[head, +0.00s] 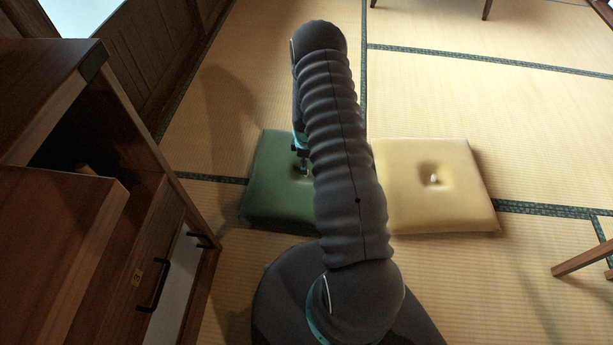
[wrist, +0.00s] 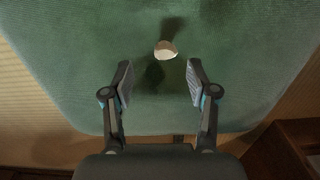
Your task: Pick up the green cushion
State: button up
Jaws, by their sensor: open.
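The green cushion (head: 275,190) lies flat on the tatami in the head view, left of the middle and partly hidden behind my arm. In the wrist view the green cushion (wrist: 70,60) fills most of the picture, with a pale tuft (wrist: 166,50) in a dimple at its centre. My gripper (wrist: 160,82) is open above the cushion, its two fingers spread with nothing between them. The tuft lies just beyond the fingertips in that view. In the head view my gripper (head: 303,168) points down over the cushion; I cannot tell whether it touches.
A yellow cushion (head: 432,200) lies right beside the green one. A wooden cabinet (head: 90,220) with an opened drawer stands at the left. Wooden furniture legs (head: 580,259) show at the right edge.

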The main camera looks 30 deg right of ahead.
jog(key=f, duration=0.2)
jog(key=s+f, duration=0.1)
jog(key=shift+f, duration=0.35)
jog(key=shift+w+f, duration=0.1)
jog(key=shift+f, duration=0.4)
grip_shut()
